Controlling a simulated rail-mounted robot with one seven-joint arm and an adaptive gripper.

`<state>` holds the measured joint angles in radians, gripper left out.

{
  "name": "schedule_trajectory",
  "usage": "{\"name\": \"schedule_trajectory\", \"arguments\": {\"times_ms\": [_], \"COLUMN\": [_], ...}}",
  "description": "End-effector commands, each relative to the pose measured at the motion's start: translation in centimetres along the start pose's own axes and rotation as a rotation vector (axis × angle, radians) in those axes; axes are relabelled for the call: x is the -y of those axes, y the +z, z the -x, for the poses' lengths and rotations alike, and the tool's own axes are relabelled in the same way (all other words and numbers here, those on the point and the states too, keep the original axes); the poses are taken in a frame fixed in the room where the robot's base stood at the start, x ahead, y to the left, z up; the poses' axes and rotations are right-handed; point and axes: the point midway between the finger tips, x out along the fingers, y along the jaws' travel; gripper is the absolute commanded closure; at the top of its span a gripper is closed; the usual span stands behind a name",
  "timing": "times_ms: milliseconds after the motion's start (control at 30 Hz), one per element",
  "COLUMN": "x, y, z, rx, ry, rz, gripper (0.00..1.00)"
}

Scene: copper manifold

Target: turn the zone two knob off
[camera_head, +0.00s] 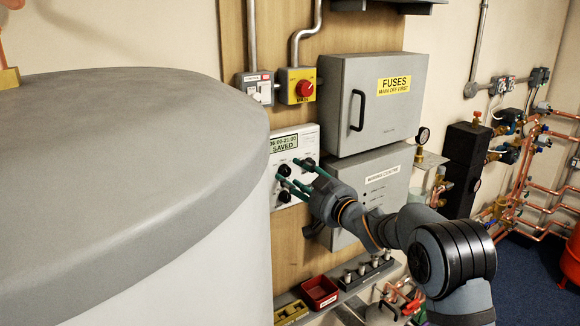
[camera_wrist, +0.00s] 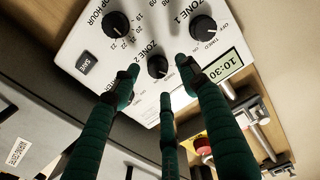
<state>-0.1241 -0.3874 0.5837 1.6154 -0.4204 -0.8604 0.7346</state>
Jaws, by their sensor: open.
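The white control panel (camera_head: 308,138) is on the wooden board, with a display and several black knobs. The wrist view shows it tilted and close, and its zone two knob (camera_wrist: 157,66) is round and black with a pale pointer mark. The mark's exact setting is hard to read. My gripper (camera_wrist: 160,78) is open, with green fingers spread around the zone two knob; contact cannot be told. In the head view my gripper (camera_head: 288,176) is at the panel, its fingers partly covering the lower knobs.
The zone one knob (camera_wrist: 204,28) and stop hour knob (camera_wrist: 115,23) sit close on either side. A yellow box with a red knob (camera_head: 305,88) and the grey fuse box (camera_head: 372,110) are above and right. The large grey-topped tank (camera_head: 130,110) fills the left.

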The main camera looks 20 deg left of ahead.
Motion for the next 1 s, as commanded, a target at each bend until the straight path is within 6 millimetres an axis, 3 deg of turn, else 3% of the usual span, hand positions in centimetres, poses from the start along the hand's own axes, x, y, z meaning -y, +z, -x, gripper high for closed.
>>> {"name": "schedule_trajectory", "arguments": {"times_ms": [200,500,1000], "x": [-0.1,-0.1,0.0], "y": [-0.1,0.1,0.0], "z": [-2.1,-2.3,-2.3], "rx": [0.001,0.0,0.0], "ry": [0.001,0.001,0.001], "rz": [0.0,0.001,0.001], "gripper": [0.56,0.56,0.84]}}
